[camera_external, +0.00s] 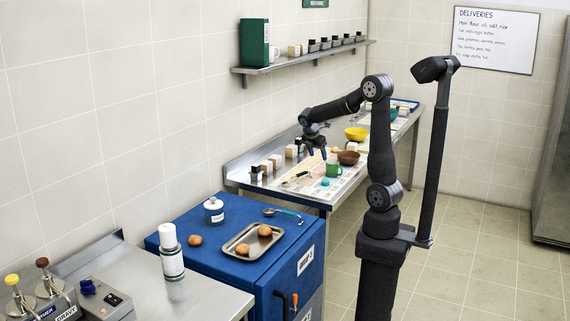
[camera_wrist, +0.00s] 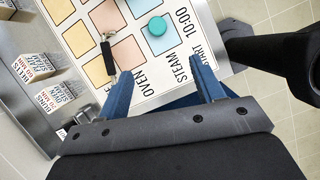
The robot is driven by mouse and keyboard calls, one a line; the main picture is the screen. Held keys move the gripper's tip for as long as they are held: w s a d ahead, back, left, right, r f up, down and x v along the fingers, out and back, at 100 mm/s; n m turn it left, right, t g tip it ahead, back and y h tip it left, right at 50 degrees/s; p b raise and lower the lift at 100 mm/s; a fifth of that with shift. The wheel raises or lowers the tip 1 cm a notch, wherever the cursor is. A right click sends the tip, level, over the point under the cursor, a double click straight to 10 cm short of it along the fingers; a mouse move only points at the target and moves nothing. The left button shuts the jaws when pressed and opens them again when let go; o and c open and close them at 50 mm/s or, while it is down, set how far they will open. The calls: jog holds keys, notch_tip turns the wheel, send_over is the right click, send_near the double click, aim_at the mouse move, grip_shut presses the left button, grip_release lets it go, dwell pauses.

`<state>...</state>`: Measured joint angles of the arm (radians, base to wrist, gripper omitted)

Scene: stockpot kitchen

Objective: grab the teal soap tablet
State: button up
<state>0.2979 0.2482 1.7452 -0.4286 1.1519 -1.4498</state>
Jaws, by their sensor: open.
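The teal soap tablet (camera_wrist: 157,25) is a small round disc lying on a white printed sheet with coloured squares (camera_wrist: 176,70). It also shows in the external view (camera_external: 325,182), on the steel counter in front of the green mug. My gripper (camera_wrist: 160,66) is open, with blue fingers apart and nothing between them. In the wrist view the tablet lies beyond the fingertips, roughly in line with the gap. In the external view my gripper (camera_external: 317,156) hangs above the counter, higher than the tablet and apart from it.
A green mug (camera_external: 334,169) and a brown bowl (camera_external: 348,157) stand close to the tablet. A black-handled utensil (camera_wrist: 107,52) lies left of it. Labelled boxes (camera_wrist: 36,67) line the wall side. A blue cabinet (camera_external: 240,262) with a tray stands nearer the camera.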

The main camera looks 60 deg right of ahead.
send_over(324, 181)
jog(key=a, duration=0.2)
notch_tip(324, 181, down, 11)
jog(key=shift+a+f, duration=0.1)
jog(key=shift+a, duration=0.05)
jog(key=shift+w+d+x, duration=0.1)
jog(key=shift+x, duration=1.2)
jog(key=shift+w+d+x, duration=0.1)
jog(key=shift+w+x, duration=0.05)
jog(key=shift+x, duration=1.2)
jog(key=c, duration=1.1)
